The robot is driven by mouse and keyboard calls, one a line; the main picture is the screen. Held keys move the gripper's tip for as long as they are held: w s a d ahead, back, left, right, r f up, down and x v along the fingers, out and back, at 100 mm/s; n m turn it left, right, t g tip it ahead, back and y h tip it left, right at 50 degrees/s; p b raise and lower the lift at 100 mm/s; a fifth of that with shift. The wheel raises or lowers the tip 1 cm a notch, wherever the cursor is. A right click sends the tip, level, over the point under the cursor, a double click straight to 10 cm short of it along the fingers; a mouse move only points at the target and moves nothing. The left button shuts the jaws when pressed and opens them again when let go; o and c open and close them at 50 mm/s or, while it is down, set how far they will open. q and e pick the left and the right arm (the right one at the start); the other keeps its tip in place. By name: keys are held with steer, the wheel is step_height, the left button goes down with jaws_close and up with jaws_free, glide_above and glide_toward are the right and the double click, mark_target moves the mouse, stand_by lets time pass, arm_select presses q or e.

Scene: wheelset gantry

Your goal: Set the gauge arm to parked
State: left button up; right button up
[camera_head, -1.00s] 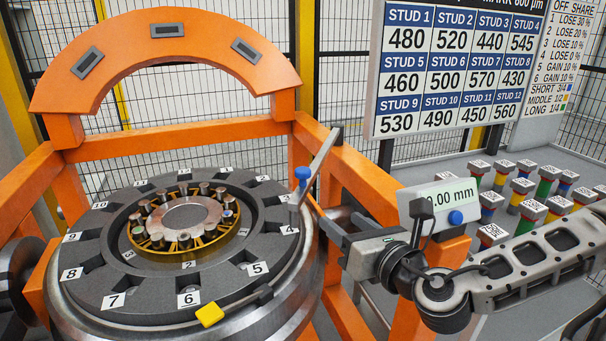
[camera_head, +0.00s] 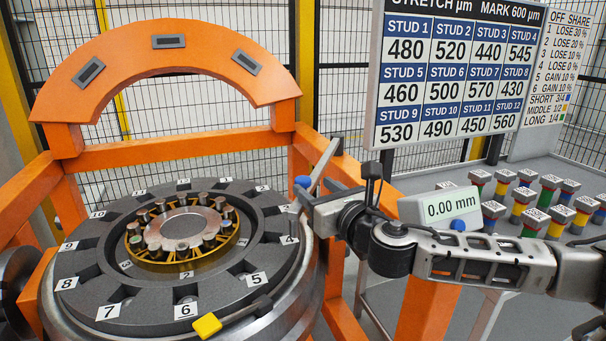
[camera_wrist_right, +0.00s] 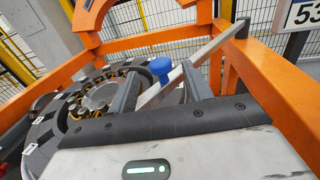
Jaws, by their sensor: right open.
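The gauge arm (camera_head: 322,164) is a flat grey bar slanting up to the right beside the stud ring. It carries a blue knob (camera_head: 303,182) near its lower end. The arm (camera_wrist_right: 204,49) and knob (camera_wrist_right: 160,67) also show in the wrist view. My right gripper (camera_head: 301,196) is at the knob; in the wrist view its open fingers (camera_wrist_right: 161,82) stand on either side of the knob and bar. Contact cannot be told. The bar's lower end is partly hidden by the gripper.
The dark numbered ring (camera_head: 90,292) has a yellow-tipped lever (camera_head: 207,325) at its front. An orange frame (camera_head: 165,155) surrounds it. A readout box (camera_head: 440,208) shows 0.00 mm. Several coloured studs (camera_head: 535,220) stand on the right table. A stud board (camera_head: 450,80) hangs behind.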

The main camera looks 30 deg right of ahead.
mark_target(303, 179)
steer(key=w+p, duration=0.1)
steer(key=w, duration=0.3)
steer(key=shift+w+d+r, duration=0.1)
steer(key=shift+w+d, duration=0.05)
steer(key=shift+w, duration=0.6)
arm_select(q)
steer(key=shift+a+r, duration=0.3)
steer(key=shift+r, duration=0.05)
arm_select(e)
steer(key=shift+w, duration=0.1)
arm_select(q)
steer(key=shift+w, duration=0.1)
